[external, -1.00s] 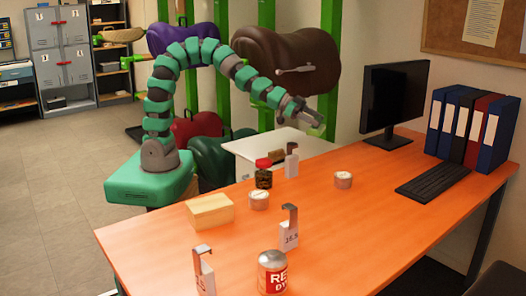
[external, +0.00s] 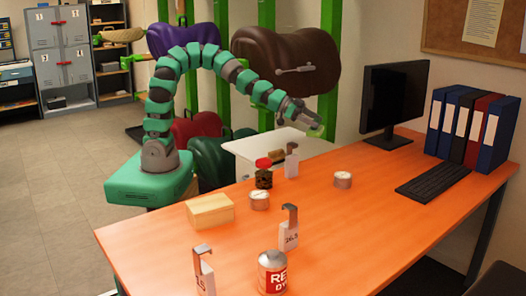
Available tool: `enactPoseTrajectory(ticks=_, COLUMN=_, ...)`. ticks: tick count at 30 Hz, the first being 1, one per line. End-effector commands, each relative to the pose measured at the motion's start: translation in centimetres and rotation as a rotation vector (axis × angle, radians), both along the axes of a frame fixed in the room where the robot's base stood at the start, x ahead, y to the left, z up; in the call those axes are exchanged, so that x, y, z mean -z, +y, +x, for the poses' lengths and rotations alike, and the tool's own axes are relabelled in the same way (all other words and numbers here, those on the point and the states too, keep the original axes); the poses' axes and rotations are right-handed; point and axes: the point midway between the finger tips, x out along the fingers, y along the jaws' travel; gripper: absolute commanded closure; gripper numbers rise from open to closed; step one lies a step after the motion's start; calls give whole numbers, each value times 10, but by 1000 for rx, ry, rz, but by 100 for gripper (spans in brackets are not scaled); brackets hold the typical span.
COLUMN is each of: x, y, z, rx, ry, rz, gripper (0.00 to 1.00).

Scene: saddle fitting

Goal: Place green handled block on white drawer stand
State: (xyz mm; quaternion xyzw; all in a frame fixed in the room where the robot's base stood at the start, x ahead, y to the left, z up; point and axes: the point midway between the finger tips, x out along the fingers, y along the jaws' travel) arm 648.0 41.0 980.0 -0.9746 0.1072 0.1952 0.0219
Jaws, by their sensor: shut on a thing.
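My gripper (external: 309,120) is at the end of the green and grey arm, above the right side of the white drawer stand (external: 245,148). It is shut on a small green block (external: 317,131), which looks held in the air above the stand's back right. The block's handle is too small to make out. The stand is behind the orange desk, and its lower part is hidden by the desk. A brown object (external: 278,156) shows at the stand's front, partly behind a jar.
On the desk (external: 360,225) are a jar with a red lid (external: 264,174), tape rolls (external: 343,180), hooked tags (external: 289,228), a wooden box (external: 209,210) and a red can (external: 272,273). A monitor (external: 393,98) stands right of my gripper. Saddles (external: 285,60) hang behind.

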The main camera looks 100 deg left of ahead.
Motion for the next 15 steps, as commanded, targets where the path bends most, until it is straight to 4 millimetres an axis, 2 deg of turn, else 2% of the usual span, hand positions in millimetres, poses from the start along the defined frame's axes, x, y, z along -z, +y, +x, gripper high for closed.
enactPoseTrajectory(ticks=1, x=10, y=20, z=0, rx=-39, ry=2, rz=-2, gripper=64)
enactPoseTrajectory(ticks=8, x=52, y=109, z=-5, rx=-210, ry=4, rz=0, gripper=64)
enactPoseTrajectory(ticks=15, x=92, y=202, z=-26, rx=-382, ry=4, rz=1, gripper=64)
